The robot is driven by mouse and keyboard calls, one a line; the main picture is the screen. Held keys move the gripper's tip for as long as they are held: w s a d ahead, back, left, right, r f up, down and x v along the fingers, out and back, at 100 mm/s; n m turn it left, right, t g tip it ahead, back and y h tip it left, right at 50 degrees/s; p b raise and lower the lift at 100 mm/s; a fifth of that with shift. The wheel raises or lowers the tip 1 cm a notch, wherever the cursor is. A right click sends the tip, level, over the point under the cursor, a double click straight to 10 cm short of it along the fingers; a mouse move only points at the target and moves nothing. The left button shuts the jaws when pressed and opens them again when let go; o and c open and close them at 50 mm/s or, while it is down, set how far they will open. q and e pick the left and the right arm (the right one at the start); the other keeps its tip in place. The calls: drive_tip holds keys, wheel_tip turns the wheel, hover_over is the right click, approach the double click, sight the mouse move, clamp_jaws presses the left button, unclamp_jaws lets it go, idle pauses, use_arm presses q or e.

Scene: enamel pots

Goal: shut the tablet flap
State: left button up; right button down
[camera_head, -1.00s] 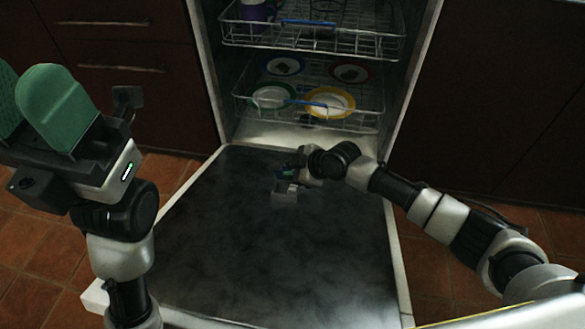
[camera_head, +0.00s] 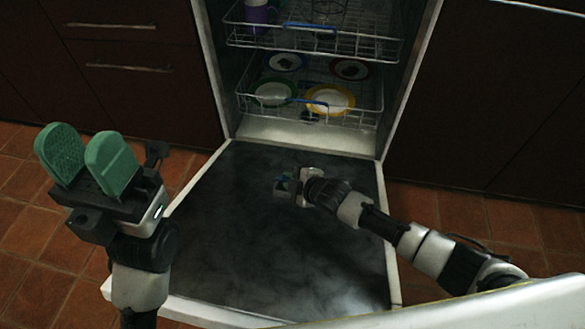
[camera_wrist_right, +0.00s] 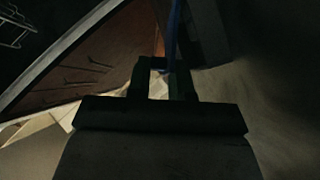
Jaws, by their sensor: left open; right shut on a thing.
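The dishwasher door (camera_head: 260,260) lies open and flat, its dark inner face up. A small grey-blue dispenser (camera_head: 281,188) sits on it near the hinge side, partly hidden by my right gripper (camera_head: 293,184), which is right against it. In the right wrist view my right gripper (camera_wrist_right: 165,68) is shut on a narrow blue strip (camera_wrist_right: 173,30), which seems to be the tablet flap. That view is dark, and the flap's angle cannot be told. My left gripper (camera_head: 86,160) is open and empty, its green fingers up, left of the door.
The upper rack (camera_head: 320,38) holds a purple mug (camera_head: 258,14). The lower rack (camera_head: 310,105) holds several plates, including a yellow-rimmed one (camera_head: 328,98). Dark cabinets (camera_head: 480,100) flank the opening. The door's left and front area is bare.

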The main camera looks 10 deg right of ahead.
drive_tip(key=shift+s+f+n+t, duration=0.4)
drive_tip(key=shift+n+t, duration=0.1)
drive_tip(key=shift+t, duration=0.3)
drive_tip(key=shift+a, duration=0.1)
drive_tip(key=c, duration=1.1)
unclamp_jaws()
drive_tip(key=shift+f, duration=0.1)
